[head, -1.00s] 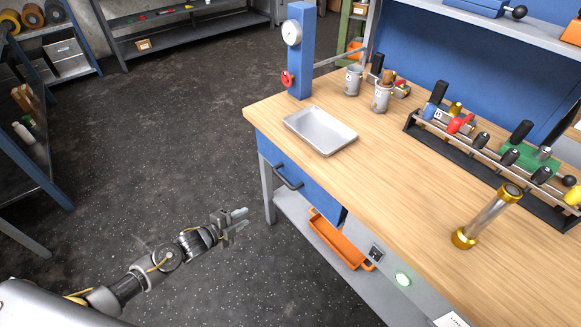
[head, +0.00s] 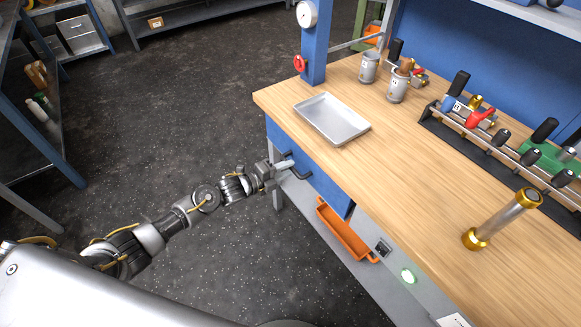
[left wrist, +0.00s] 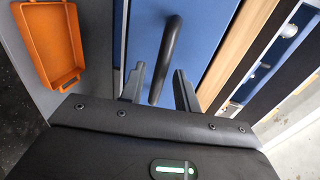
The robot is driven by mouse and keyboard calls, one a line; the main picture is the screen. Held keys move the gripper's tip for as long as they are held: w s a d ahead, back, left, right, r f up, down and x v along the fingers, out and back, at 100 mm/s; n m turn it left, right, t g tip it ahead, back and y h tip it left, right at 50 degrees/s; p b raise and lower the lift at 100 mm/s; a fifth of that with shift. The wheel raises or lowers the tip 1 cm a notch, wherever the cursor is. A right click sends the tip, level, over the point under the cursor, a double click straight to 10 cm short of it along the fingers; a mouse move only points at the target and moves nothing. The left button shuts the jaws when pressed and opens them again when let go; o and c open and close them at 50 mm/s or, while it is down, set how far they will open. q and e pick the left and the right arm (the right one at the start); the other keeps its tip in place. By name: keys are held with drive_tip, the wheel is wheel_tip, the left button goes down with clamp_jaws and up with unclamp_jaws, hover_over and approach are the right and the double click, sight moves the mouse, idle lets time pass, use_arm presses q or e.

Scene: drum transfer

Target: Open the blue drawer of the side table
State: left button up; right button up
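The blue drawer (head: 318,183) sits under the left end of the wooden-topped table, its front facing my left arm. It looks shut. Its dark bar handle (head: 301,172) stands out from the front. My left gripper (head: 284,171) is at the handle. In the left wrist view the gripper (left wrist: 159,86) is open, its two fingers apart, with the black handle (left wrist: 166,60) running between them and a gap on either side. The drawer front (left wrist: 205,40) fills the middle behind it. My right gripper is not in view.
A metal tray (head: 331,118) lies on the wooden top (head: 400,160) above the drawer. An orange bin (head: 345,232) sits on the lower shelf, also in the left wrist view (left wrist: 50,45). The dark floor left is clear.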

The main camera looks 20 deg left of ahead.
use_arm(q)
drive_tip(key=shift+x, duration=1.2)
drive_tip(key=shift+f, duration=0.15)
clamp_jaws()
